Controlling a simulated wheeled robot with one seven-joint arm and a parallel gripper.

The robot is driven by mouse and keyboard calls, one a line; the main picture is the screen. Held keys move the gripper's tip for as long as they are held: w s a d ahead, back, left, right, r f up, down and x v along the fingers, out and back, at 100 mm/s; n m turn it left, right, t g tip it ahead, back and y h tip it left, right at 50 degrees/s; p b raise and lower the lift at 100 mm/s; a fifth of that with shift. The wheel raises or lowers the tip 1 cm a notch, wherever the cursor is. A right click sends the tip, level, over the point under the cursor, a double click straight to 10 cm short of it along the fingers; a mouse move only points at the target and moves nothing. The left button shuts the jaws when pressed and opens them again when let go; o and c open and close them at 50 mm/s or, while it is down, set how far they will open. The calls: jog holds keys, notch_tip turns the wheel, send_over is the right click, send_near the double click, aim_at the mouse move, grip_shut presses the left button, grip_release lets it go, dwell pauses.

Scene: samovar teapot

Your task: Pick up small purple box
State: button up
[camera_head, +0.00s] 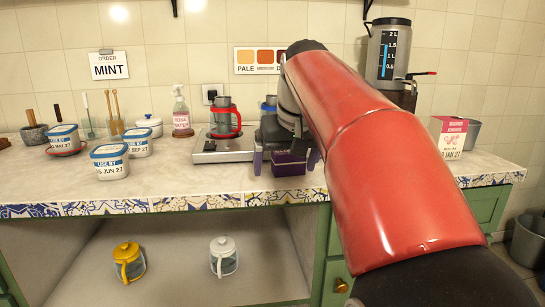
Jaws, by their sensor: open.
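The small purple box (290,166) sits near the front edge of the counter, in the middle of the view. My gripper (286,163) is pointed down at it and open. One finger is at the box's left and the other at its right. I cannot tell whether either finger touches the box. The gripper body hides the area above and behind the box. My red arm reaches in from the lower right.
A hot plate (222,147) with a red-framed glass pot (225,122) stands just left of my gripper. Lidded tubs (109,163) stand at the left. A pink-and-white carton (448,139) stands at the right. A yellow teapot (128,262) and a white teapot (223,257) are on the shelf below.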

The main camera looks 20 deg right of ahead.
aim_at(288, 156)
jog(key=w+d+r, duration=0.2)
jog(key=w+d, duration=0.1)
jog(key=w+d+r, duration=0.1)
jog(key=w+r, duration=0.1)
jog(key=shift+w+d+p, duration=0.25)
jog(key=shift+d+p, duration=0.05)
jog(key=shift+d, duration=0.1)
jog(key=shift+w+d+f, duration=0.1)
jog(key=shift+w+f, duration=0.05)
jog(key=b+x, duration=0.2)
jog(key=x, duration=0.5)
jog(key=shift+a+f, duration=0.2)
jog(key=shift+a, duration=0.15)
jog(key=c, duration=1.1)
jog(key=shift+r, duration=0.2)
